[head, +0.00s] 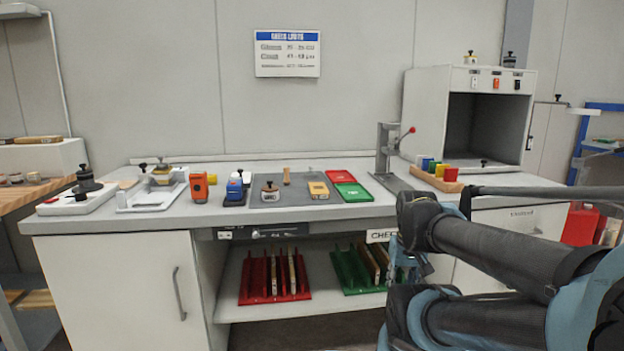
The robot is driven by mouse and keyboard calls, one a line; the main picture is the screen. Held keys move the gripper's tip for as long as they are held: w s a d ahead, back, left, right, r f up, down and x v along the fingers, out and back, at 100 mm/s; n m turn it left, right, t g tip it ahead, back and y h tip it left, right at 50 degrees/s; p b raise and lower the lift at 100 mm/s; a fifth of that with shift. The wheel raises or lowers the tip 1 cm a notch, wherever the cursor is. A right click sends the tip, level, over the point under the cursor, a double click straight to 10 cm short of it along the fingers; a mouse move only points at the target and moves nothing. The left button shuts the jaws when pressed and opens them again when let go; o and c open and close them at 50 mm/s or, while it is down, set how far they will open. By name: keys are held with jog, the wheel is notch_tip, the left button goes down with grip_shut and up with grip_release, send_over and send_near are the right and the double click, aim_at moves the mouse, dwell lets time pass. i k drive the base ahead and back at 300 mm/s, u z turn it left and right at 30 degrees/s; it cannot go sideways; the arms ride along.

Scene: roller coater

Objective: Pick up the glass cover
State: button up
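I cannot make out a clear glass cover in the head view. Several small devices with black knobs stand on the bench, and I cannot tell whether one of them is or carries the cover. These include a white-based device with a dark round top (84,187) at far left, a pale tray-like stand with a brass-coloured knobbed piece (162,175), and a small knobbed block (270,192) on the grey mat. My folded arm fills the lower right, in front of the bench. I cannot see my gripper's fingers.
The white bench (110,262) holds an orange device (199,187), a grey mat (293,202), red and green trays (352,192), a lever press (386,150) and an open-fronted cabinet (425,110). Red (256,283) and green (349,272) racks sit on the shelf below.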

aim_at(310, 174)
jog(key=k, duration=1.2)
jog(key=u, duration=0.4)
jog(key=i, duration=0.95)
